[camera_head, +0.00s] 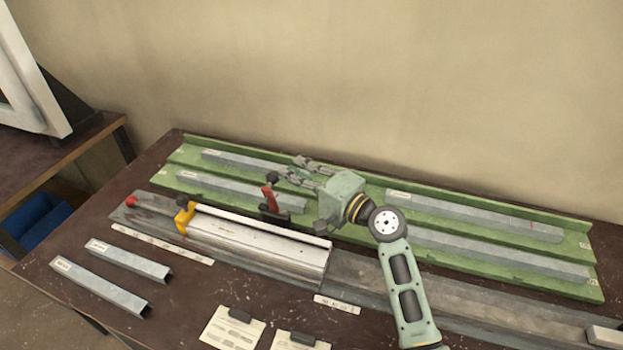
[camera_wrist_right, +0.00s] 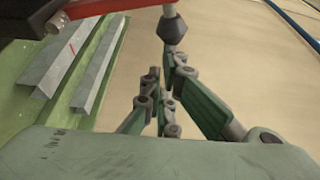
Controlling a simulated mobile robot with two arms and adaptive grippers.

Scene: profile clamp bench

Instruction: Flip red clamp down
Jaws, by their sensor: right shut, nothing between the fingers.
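The red clamp (camera_head: 270,197) stands upright at the back edge of the grey clamping rail, with a dark tip at its top. In the right wrist view its red lever (camera_wrist_right: 105,8) crosses the top left, and a dark rubber tip (camera_wrist_right: 172,28) hangs on a thin rod near the fingers. My right gripper (camera_head: 291,168) is just behind and to the right of the red clamp, over the green rack. Its fingers (camera_wrist_right: 163,95) are shut and empty. Whether they touch the clamp I cannot tell. My left gripper is not in view.
A yellow clamp (camera_head: 184,216) sits left on the rail, beside a metal profile (camera_head: 252,252). The green rack (camera_head: 345,218) behind holds several grey profiles. Two profiles (camera_head: 128,262) lie front left. Papers with dark clips (camera_head: 232,328) lie in front. A wall closes the back.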

